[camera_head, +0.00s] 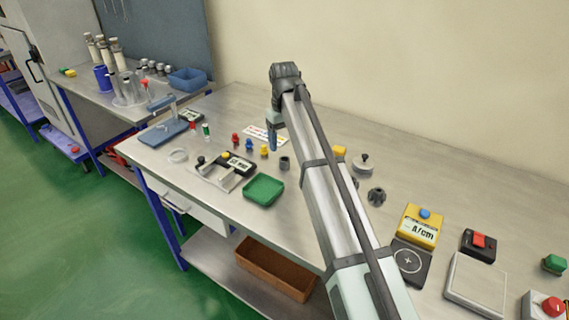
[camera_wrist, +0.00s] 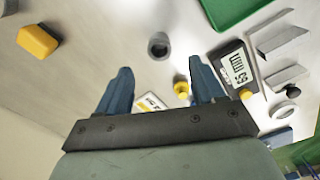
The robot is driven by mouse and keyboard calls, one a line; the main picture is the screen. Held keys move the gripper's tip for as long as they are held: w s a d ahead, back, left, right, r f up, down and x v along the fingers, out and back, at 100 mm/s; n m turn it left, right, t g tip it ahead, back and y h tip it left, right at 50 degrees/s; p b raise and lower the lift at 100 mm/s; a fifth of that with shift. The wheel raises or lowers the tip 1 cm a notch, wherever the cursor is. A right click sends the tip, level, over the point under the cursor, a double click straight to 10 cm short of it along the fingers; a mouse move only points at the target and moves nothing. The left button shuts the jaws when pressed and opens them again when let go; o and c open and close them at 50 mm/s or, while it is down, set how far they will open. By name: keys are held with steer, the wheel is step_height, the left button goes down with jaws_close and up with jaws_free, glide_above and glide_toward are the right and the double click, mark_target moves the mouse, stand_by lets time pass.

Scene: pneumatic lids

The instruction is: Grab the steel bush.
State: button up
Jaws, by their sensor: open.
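The steel bush is a short dark grey ring with a round hole, standing on the bench. In the head view the bush (camera_head: 285,163) is below and slightly right of my gripper (camera_head: 272,142). In the wrist view the bush (camera_wrist: 159,46) is beyond the tips of my gripper (camera_wrist: 162,78), roughly centred between its two blue fingers. The fingers are apart with nothing held between them. My gripper is above the bench and does not touch the bush.
A yellow piece (camera_wrist: 182,88) shows between the fingers in the wrist view. A green tray (camera_head: 263,190) lies in front of the bush. Blue and red pieces (camera_head: 235,140) stand to the left. A yellow block (camera_wrist: 38,40) shows at the wrist view's upper left.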

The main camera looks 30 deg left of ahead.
mark_target(284, 159)
steer(key=shift+d+f, duration=0.15)
steer(key=shift+f, duration=3.7)
steer(key=c, duration=1.2)
